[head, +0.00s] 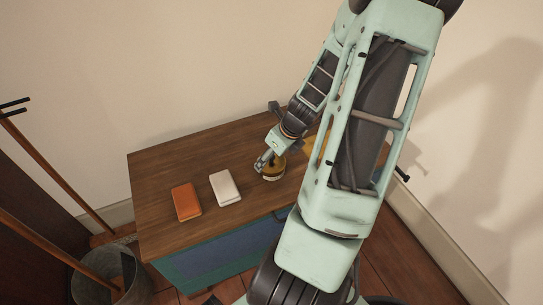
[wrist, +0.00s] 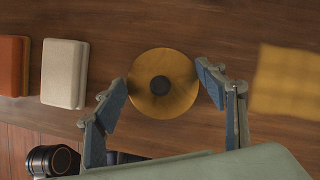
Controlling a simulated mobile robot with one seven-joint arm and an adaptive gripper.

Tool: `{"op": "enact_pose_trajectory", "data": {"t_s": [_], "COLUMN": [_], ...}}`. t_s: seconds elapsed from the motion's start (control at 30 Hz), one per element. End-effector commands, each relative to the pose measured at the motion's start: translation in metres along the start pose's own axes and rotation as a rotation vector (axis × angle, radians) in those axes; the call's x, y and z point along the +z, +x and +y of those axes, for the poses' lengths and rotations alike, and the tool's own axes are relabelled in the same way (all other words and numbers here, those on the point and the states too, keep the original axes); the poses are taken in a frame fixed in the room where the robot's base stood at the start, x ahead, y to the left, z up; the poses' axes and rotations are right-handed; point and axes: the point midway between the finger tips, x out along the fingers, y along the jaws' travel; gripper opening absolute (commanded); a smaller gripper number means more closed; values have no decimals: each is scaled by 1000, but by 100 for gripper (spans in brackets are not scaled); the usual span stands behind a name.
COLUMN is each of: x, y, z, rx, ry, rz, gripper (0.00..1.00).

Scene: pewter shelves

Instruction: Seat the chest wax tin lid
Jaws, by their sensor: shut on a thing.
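The wax tin lid (wrist: 178,97) is a round brass-coloured disc with a dark knob at its centre, seen from above in the wrist view. My gripper (wrist: 163,90) is shut on it, with one blue-grey finger at each side of its rim. In the head view my gripper (head: 266,160) is low over the chest top, at a small round golden thing (head: 273,174), the tin or its lid. I cannot tell tin from lid there. In the wrist view the lid hides whatever lies below it, so I cannot tell whether it rests on the tin.
The wooden chest top (head: 165,165) also carries an orange block (head: 186,202) and a white block (head: 225,187), left of my gripper. A yellow cloth (wrist: 285,80) lies to the right. A metal bucket (head: 130,285) with long handles stands left of the chest.

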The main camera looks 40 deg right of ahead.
Motion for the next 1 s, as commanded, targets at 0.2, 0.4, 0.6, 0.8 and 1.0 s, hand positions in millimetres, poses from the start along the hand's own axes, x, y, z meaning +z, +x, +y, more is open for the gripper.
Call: {"op": "enact_pose_trajectory", "data": {"t_s": [0.2,0.4,0.6,0.8,1.0], "x": [0,-1,-3,-4,-4], "y": [0,3,7,8,8], "z": [0,0,0,0,0], "rx": [0,0,0,0,0], "ry": [0,1,0,0,0], "rz": [0,0,0,0,0], "gripper": [41,41,41,41,41]}}
